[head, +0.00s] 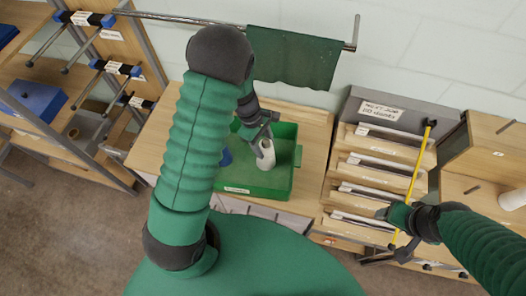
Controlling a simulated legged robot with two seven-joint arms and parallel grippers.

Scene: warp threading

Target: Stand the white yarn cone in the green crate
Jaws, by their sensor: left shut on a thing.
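The white yarn cone (266,158) stands roughly upright inside the green crate (284,186), near its middle. My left gripper (263,146) reaches down into the crate and is shut on the cone's upper part. Whether the cone's base touches the crate floor is hard to tell. A blue thing (226,157) shows at the crate's left, partly hidden by my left arm. My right gripper (384,213) is at the right, over the front of the slotted rack, small and dark; its fingers cannot be made out.
The crate stands on a wooden bench (312,130). A grey-backed rack (380,170) with several slats is to its right, with a yellow rod (414,180) across it. A green cloth (296,58) hangs from a rail behind. A white cylinder (512,199) lies far right.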

